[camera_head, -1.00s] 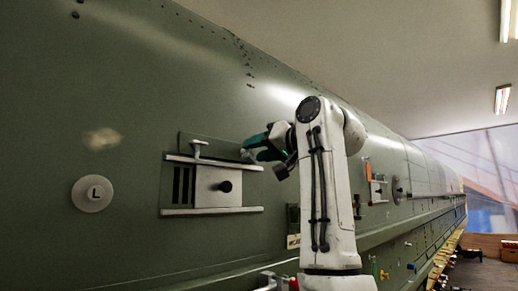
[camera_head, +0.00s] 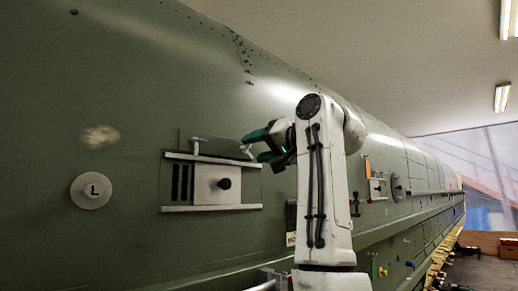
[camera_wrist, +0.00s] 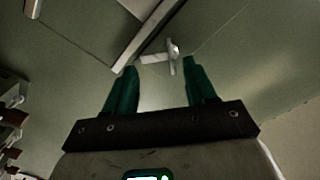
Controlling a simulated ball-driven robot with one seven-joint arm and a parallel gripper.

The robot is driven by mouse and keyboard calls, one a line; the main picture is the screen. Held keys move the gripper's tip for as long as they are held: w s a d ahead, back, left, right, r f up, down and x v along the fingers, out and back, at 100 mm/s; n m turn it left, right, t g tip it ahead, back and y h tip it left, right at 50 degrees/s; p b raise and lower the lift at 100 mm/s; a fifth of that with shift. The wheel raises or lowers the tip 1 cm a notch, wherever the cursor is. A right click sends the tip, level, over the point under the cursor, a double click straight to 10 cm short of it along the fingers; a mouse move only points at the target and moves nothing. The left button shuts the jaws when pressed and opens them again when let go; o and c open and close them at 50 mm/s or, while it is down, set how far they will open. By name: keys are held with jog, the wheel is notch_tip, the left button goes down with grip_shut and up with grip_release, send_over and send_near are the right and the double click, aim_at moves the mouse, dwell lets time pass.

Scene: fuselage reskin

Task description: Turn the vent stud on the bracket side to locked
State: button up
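In the wrist view, a pale T-shaped stud (camera_wrist: 172,54) shows just past and between the green fingertips of my gripper (camera_wrist: 160,66). The fingers are apart with nothing held. Contact with the stud cannot be told.
A round disc marked L (camera_head: 91,190) is on the wall to the left. A label plate (camera_head: 291,225) is below right of the vent, partly behind my arm. More wall fittings (camera_head: 378,189) are further right. The wall left of the vent is mostly bare.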

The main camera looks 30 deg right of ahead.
jog(key=shift+o, duration=0.9)
jog(key=b+v, duration=0.4)
jog(key=v, duration=0.6)
jog(key=shift+s+b, duration=0.35)
jog(key=shift+s, duration=0.05)
jog(key=shift+d, duration=0.1)
jog(key=shift+c, duration=0.4)
